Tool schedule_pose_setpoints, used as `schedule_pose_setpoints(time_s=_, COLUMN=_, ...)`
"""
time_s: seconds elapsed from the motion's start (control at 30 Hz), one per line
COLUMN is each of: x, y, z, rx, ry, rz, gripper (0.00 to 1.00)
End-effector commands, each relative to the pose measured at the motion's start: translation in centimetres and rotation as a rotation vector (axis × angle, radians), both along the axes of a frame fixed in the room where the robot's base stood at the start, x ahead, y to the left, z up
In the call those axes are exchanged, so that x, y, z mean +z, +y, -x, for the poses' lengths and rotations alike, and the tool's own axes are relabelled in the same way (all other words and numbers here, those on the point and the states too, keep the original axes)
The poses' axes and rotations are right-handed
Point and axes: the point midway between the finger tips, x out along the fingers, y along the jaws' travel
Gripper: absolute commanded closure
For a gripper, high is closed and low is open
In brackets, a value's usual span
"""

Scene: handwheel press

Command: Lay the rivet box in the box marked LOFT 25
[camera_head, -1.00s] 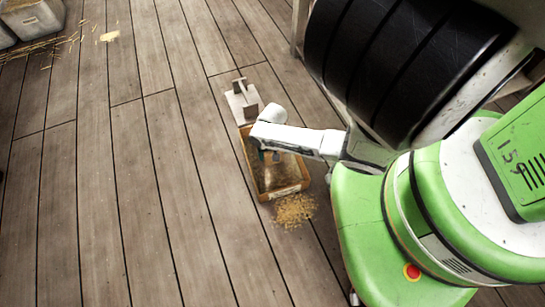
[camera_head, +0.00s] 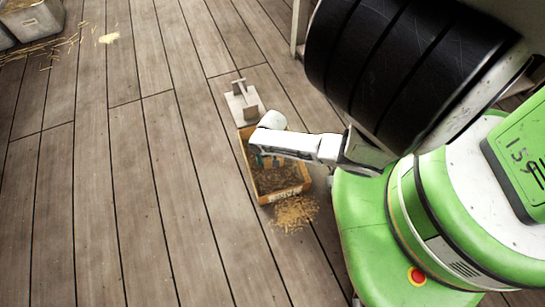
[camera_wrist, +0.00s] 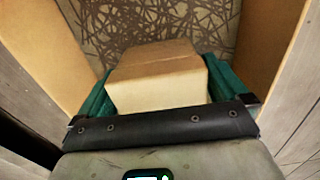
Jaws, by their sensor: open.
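The wooden box (camera_head: 284,194) stands on the plank floor in the head view, with dark marks on its near wall too small to read. Its walls (camera_wrist: 262,40) and a floor of dark strands also show in the wrist view. A plain tan carton (camera_wrist: 157,80), which looks like the rivet box, lies inside it between my gripper's teal fingers. My gripper (camera_head: 263,161) reaches down into the box. The jaws are open, one finger on each side of the carton; I cannot tell if they touch it. The carton's underside is hidden.
A pale plate with an upright piece (camera_head: 244,101) lies just behind the wooden box. Loose shavings (camera_head: 294,213) are spilled at its near side. Grey bins (camera_head: 32,20) stand at the far left.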

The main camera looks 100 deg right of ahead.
Motion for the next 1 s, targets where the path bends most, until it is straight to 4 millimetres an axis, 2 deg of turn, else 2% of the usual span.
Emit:
schedule_pose_setpoints(time_s=0.17, x=2.7, y=0.0, z=0.0, rx=-0.002, ry=-0.001, rz=0.0, gripper=0.0)
schedule_pose_setpoints(time_s=0.4, x=7.6, y=0.0, z=0.0, rx=-0.002, ry=-0.001, rz=0.001, gripper=0.0)
schedule_pose_setpoints(time_s=0.6, x=10.7, y=0.0, z=0.0, rx=-0.001, ry=-0.002, rz=0.001, gripper=0.0)
schedule_pose_setpoints(time_s=0.77, x=11.8, y=0.0, z=0.0, rx=0.0, ry=-0.001, rz=0.0, gripper=0.0)
schedule_pose_setpoints(time_s=1.0, x=12.2, y=0.3, z=-0.4, rx=0.025, ry=0.001, rz=0.0, gripper=0.0)
